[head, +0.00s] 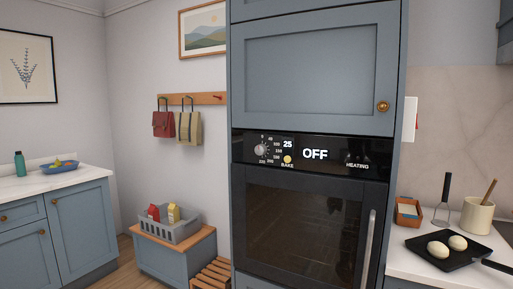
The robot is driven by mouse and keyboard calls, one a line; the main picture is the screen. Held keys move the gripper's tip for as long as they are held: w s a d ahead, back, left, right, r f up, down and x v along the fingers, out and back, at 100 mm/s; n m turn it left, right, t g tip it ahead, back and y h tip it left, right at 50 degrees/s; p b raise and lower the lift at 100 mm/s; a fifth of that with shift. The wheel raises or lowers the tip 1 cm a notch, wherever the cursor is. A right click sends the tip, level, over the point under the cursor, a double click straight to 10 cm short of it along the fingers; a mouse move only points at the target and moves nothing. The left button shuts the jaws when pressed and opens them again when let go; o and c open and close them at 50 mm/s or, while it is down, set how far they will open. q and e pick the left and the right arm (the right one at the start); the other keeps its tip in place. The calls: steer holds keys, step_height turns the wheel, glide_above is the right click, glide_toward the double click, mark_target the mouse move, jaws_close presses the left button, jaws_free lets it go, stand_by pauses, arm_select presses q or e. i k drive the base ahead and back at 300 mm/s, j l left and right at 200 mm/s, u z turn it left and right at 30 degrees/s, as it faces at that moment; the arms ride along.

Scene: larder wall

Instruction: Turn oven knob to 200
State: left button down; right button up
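The oven (300,225) is built into a tall blue cabinet in the middle of the head view, with its dark glass door shut. The oven knob (261,150) is a round grey dial at the left of the black control panel (330,166), with small numbers around it. The display (315,154) reads OFF, and a smaller readout (287,144) shows 25. A yellowish round button or light (288,159) sits above the word BAKE. HEATING is written at the panel's right. Where the knob points is too small to tell. Neither of my grippers is in view.
A vertical door handle (369,248) runs down the oven's right side. A counter at right holds a black pan (449,252) with two eggs, a utensil pot (478,215) and a small box (408,211). A grey crate (176,231) sits on a low bench at left.

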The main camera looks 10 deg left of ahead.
mark_target(261, 149)
steer(key=i+j, duration=0.15)
steer(key=j, duration=0.25)
steer(key=i+j+z, duration=0.15)
steer(key=j, duration=0.25)
steer(key=i+j, duration=0.2)
steer(key=j, duration=0.2)
steer(key=i+j+z, duration=0.1)
steer(key=j, duration=0.3)
steer(key=i+j+z, duration=0.1)
steer(key=j, duration=0.35)
steer(key=i+j, duration=0.2)
steer(key=j, duration=0.25)
steer(key=i+j+z, duration=0.15)
steer(key=j, duration=0.7)
steer(key=i+z, duration=0.05)
